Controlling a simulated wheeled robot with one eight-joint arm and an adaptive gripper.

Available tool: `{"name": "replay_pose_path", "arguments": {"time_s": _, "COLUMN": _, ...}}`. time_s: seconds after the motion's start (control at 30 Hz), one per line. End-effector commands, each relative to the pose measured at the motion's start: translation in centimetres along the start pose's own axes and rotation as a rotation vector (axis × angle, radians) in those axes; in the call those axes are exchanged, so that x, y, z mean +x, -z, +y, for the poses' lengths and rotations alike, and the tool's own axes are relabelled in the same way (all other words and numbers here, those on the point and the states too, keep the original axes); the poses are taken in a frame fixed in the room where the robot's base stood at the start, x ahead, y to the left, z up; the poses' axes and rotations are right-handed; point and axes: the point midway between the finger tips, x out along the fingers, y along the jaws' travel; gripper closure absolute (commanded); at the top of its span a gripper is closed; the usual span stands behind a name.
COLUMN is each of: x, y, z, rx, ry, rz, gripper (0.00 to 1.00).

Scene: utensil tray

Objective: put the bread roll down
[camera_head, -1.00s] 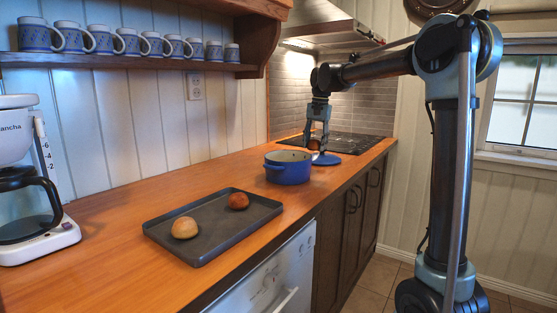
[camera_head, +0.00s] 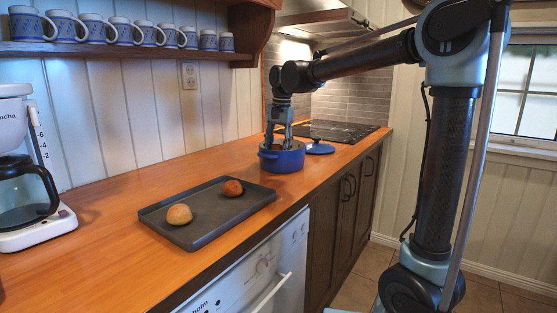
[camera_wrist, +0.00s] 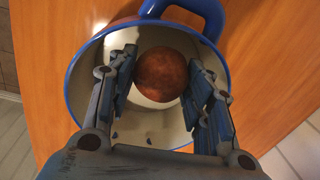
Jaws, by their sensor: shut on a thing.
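A round brown bread roll (camera_wrist: 163,74) sits between the two fingers of my gripper (camera_wrist: 160,90) in the wrist view. My gripper (camera_head: 279,145) is shut on it. The fingers point down into the mouth of a blue pot (camera_head: 284,162) with a pale inside. In the wrist view, the blue rim of the pot (camera_wrist: 70,88) surrounds the roll and the fingers. In the head view the roll is mostly hidden by the fingers and pot wall. I cannot tell whether it touches the pot's bottom.
A dark tray (camera_head: 218,213) holds a pale roll (camera_head: 179,214) and a reddish-brown roll (camera_head: 233,188). A coffee maker (camera_head: 28,190) stands at left. Mugs line the shelf (camera_head: 120,48).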

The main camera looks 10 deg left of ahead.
Motion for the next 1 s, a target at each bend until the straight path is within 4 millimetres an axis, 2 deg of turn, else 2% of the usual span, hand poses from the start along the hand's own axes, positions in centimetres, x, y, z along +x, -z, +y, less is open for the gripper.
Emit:
{"name": "replay_pose_path", "arguments": {"time_s": 0.17, "x": 1.1, "y": 0.0, "z": 0.1, "rx": 0.000, "ry": 0.000, "rz": 0.000, "gripper": 0.65}}
{"name": "replay_pose_path", "arguments": {"time_s": 0.4, "x": 4.1, "y": 0.0, "z": 0.4, "rx": 0.000, "ry": 0.000, "rz": 0.000, "gripper": 0.65}}
{"name": "replay_pose_path", "arguments": {"time_s": 0.77, "x": 4.6, "y": 0.0, "z": 0.5, "rx": 0.000, "ry": 0.000, "rz": 0.000, "gripper": 0.65}}
{"name": "replay_pose_path", "arguments": {"time_s": 0.8, "x": 4.5, "y": 0.0, "z": 0.5, "rx": 0.000, "ry": 0.000, "rz": 0.000, "gripper": 0.45}}
{"name": "replay_pose_path", "arguments": {"time_s": 1.0, "x": 4.5, "y": 0.0, "z": 0.5, "rx": 0.000, "ry": 0.000, "rz": 0.000, "gripper": 0.45}}
